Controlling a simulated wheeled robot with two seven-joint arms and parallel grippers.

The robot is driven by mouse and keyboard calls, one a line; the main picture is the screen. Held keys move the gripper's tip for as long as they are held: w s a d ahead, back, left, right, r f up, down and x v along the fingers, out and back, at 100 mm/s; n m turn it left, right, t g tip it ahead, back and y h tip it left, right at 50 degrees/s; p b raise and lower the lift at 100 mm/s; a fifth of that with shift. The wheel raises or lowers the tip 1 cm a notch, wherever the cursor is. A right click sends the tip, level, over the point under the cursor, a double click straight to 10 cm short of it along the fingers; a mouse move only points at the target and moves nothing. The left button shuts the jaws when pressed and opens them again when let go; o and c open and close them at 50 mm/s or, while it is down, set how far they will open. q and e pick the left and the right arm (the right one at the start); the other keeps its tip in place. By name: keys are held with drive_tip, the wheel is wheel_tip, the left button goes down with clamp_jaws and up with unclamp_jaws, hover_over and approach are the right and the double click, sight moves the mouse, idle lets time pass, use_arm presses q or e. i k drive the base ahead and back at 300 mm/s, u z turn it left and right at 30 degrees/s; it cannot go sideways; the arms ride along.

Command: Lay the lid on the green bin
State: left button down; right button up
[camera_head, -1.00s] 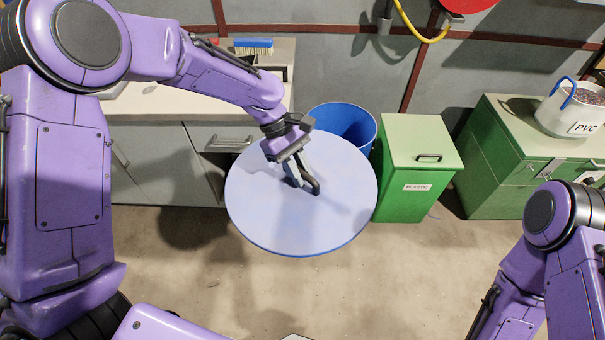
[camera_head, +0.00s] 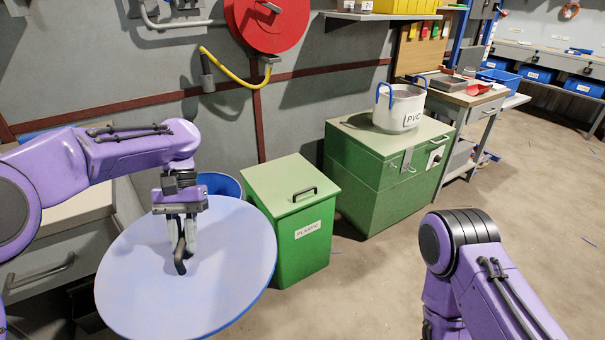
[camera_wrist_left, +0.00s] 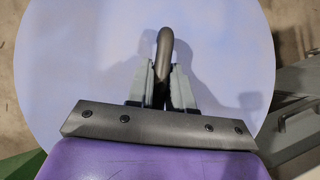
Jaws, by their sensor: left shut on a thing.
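The lid (camera_head: 225,265) is a large round pale-blue disc with a blue rim and a dark curved handle (camera_head: 180,262). My left gripper (camera_head: 181,240) is shut on that handle, holding the lid roughly level above the floor. In the left wrist view the lid (camera_wrist_left: 75,70) fills most of the picture, with the handle (camera_wrist_left: 165,55) between the fingers. The green bin (camera_head: 310,250), labelled PLASTIC, stands right of the lid; its flat green top has its own black handle. In the head view the lid's edge overlaps the bin's left side. My right gripper is out of view.
A blue round bin (camera_head: 221,184) stands behind the lid, partly hidden. A green cabinet (camera_head: 375,200) with a white PVC pot (camera_head: 400,107) stands right of the green bin. Grey drawers (camera_head: 60,255) stand at the left. The floor (camera_head: 340,300) in front is clear.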

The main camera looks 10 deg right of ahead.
sight(281, 172)
drive_tip(key=z, duration=0.45)
drive_tip(key=i, duration=2.1)
drive_tip(key=u, duration=0.55)
